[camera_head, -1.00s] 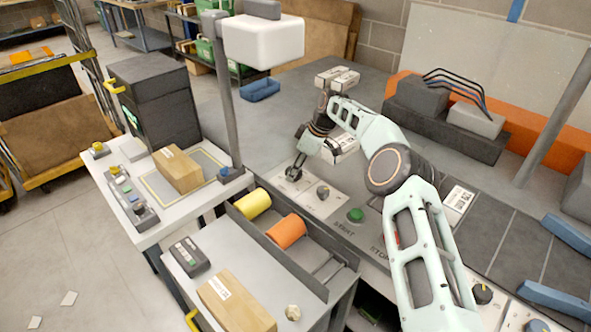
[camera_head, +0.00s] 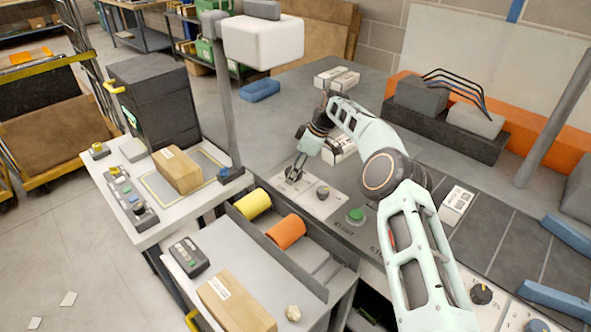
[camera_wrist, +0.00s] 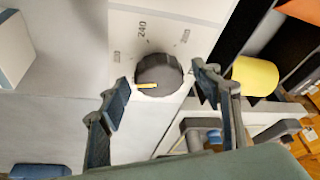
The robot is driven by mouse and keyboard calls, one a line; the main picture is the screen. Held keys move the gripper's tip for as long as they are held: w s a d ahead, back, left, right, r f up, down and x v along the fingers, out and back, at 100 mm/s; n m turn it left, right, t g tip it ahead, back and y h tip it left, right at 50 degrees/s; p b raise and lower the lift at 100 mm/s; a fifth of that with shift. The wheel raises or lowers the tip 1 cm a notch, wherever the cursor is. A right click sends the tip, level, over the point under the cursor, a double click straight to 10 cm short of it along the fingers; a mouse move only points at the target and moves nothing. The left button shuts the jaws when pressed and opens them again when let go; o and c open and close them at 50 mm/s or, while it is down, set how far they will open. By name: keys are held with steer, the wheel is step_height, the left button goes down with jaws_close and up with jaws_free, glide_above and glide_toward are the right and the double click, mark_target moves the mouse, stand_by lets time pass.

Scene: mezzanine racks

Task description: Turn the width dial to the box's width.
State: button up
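A dark grey round dial (camera_wrist: 158,76) with a yellow pointer line sits on a white panel with printed numbers, one reading 240, in the wrist view. The pointer lies toward the left of the picture. My gripper (camera_wrist: 161,82) is open, one finger on each side of the dial, with visible gaps. In the head view my gripper (camera_head: 294,172) is over the left end of the white panel (camera_head: 309,203), partly hiding the dial there. One cardboard box (camera_head: 178,171) is on the left table; another box (camera_head: 235,302) is in front.
A green button (camera_head: 355,215) is right of the panel. Yellow (camera_head: 254,204) and orange (camera_head: 286,231) rolls lie in a dark-sided tray in front. A grey post (camera_head: 227,110) with a white head stands left of my gripper. A black dial (camera_head: 481,293) is at lower right.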

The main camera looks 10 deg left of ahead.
steer(key=shift+r, duration=0.1)
steer(key=v, duration=1.1)
steer(key=shift+d+r, duration=0.2)
steer(key=shift+r, duration=0.15)
steer(key=s+a+f+m+t+h, duration=0.3)
steer(key=a+f+m+t+h, duration=0.15)
steer(key=m, duration=1.35)
steer(key=shift+a+p+x, duration=0.2)
steer(key=shift+p+x, duration=0.25)
steer(key=shift+x, duration=1.35)
steer(key=shift+a+p+x, duration=0.2)
steer(key=shift+p+x, duration=0.2)
steer(key=shift+x, duration=1.4)
steer(key=shift+s, duration=0.1)
steer(key=c, duration=1.1)
